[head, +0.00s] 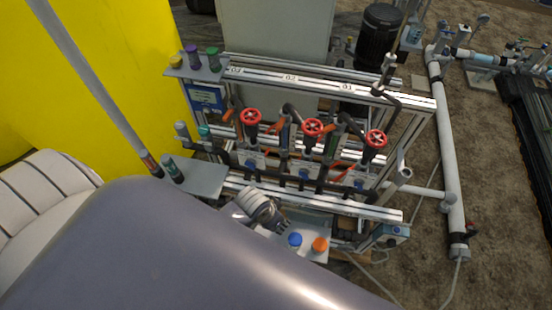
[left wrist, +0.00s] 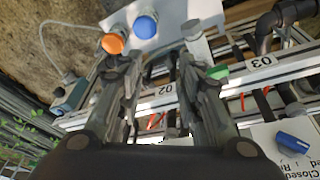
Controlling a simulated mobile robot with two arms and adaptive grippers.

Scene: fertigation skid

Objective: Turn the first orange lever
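Several orange levers show on the skid in the head view: one at the left (head: 229,115), one left of the middle red handwheel (head: 274,128) and a redder one at the lower right (head: 341,173). Parts of orange-red levers (left wrist: 155,121) also show between my fingers in the left wrist view. My left gripper (head: 276,220) is low at the skid's near side, apart from the levers. Its two fingers (left wrist: 168,70) are spread, with nothing between them. My grey arm link hides the near left part. My right gripper is not in view.
The aluminium frame carries labels 03, 02, 01 (head: 347,87) and three red handwheels (head: 376,139). A blue-capped bottle (head: 295,240) and an orange-capped bottle (head: 320,244) stand close to my left gripper. A white pipe (head: 448,150) runs at the right.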

